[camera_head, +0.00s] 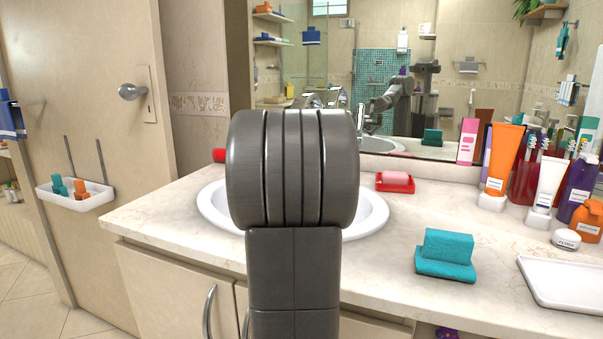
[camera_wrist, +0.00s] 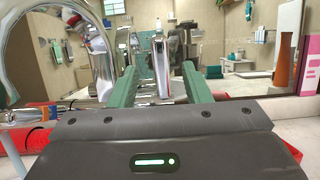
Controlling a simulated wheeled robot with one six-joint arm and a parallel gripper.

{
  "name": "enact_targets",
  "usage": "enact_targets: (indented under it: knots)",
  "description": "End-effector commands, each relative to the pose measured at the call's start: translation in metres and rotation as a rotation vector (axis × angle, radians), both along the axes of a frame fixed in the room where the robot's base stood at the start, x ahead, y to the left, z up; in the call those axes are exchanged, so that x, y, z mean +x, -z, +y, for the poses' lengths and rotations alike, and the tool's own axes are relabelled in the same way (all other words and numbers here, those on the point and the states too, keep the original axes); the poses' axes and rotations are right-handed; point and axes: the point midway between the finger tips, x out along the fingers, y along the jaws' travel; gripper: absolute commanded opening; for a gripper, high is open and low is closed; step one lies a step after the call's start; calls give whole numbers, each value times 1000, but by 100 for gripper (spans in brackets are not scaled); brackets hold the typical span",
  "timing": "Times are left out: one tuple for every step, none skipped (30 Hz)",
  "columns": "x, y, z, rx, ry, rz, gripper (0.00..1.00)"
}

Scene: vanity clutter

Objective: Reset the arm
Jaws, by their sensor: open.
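My gripper (camera_wrist: 160,82) shows in the wrist view with its two green fingers apart. A shiny chrome piece (camera_wrist: 161,68) shows between the fingers; it looks like part of the tap or its reflection, and I cannot tell how far off it is. In the head view my grey arm stands upright in front of the white sink (camera_head: 212,205) and hides its middle. The gripper itself is hidden behind the arm there.
A chrome spout (camera_wrist: 45,18) curves close at the left in the wrist view. On the counter (camera_head: 180,215) are a red soap dish (camera_head: 393,187), a teal sponge (camera_head: 447,247), a white tray (camera_head: 570,283), and tubes and bottles at the back right. A mirror (camera_head: 385,70) stands behind.

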Motion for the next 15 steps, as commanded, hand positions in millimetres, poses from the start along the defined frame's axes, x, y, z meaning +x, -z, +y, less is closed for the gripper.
enact_targets:
  knots:
    - [9,-4,-4,0,1,0,44]
    - [14,-6,-6,1,2,0,44]
    - [21,-8,-9,0,2,1,44]
    - [25,-11,-11,1,2,0,44]
    - [30,-12,-13,0,2,1,44]
    - [37,-14,-16,0,2,0,44]
    - [41,-16,-18,0,1,0,44]
    - [46,-18,-20,0,1,1,44]
    - [52,-20,-22,-1,1,0,44]
    - [56,-22,-24,-1,1,0,44]
    - [60,-23,-26,-1,2,2,44]
    - [65,-25,-28,-1,2,2,44]
    - [68,-27,-29,-1,2,1,44]
    - [71,-28,-30,-1,2,1,44]
    - [75,-29,-32,0,0,1,44]
